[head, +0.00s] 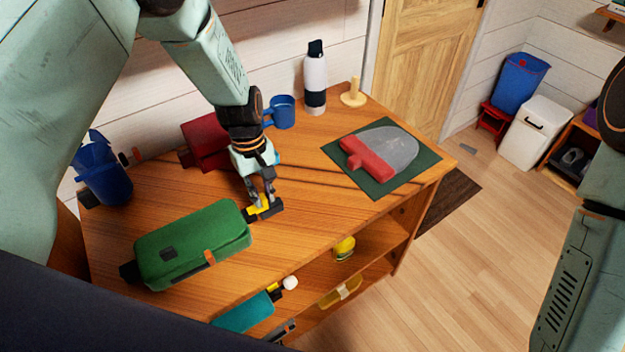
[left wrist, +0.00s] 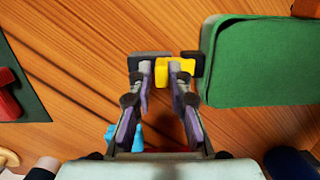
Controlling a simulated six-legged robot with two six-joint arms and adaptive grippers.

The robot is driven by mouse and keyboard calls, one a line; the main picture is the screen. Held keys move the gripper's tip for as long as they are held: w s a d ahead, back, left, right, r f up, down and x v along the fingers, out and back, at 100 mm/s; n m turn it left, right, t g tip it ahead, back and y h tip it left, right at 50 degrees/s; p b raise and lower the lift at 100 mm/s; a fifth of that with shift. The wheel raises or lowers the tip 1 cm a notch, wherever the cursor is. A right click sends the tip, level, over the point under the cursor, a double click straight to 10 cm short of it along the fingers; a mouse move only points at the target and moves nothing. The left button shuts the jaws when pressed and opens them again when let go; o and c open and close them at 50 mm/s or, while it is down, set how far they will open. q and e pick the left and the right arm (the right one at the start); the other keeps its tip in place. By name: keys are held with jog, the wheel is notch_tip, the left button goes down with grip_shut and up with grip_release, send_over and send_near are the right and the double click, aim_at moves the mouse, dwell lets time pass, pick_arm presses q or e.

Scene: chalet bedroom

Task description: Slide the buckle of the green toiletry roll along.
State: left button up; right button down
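The green toiletry roll (head: 195,243) lies on the wooden table, with a black strap end (head: 277,206) sticking out at its right end. The yellow buckle (head: 258,211) sits on this strap, close to the roll. My left gripper (head: 262,198) points down at the buckle. In the left wrist view, its fingertips (left wrist: 162,74) stand on either side of a yellow part of the buckle (left wrist: 162,78), which fills the gap between them. The green roll (left wrist: 262,62) is just to the right there. My right gripper is out of view; only part of that arm shows at the right.
A dark red box (head: 204,143), a blue mug (head: 281,112) and a bottle (head: 315,78) stand behind the gripper. A red-handled scraper (head: 366,154) lies on a dark green mat (head: 419,160). A blue container (head: 103,175) stands at the left. Shelves below hold small items.

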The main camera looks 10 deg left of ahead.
pick_arm(q)
jog(key=shift+a, duration=0.2)
grip_shut()
jog(key=shift+s, duration=0.25)
jog(key=shift+s+a+p, duration=0.25)
jog(key=shift+a+p, duration=0.2)
jog(key=shift+s, duration=0.1)
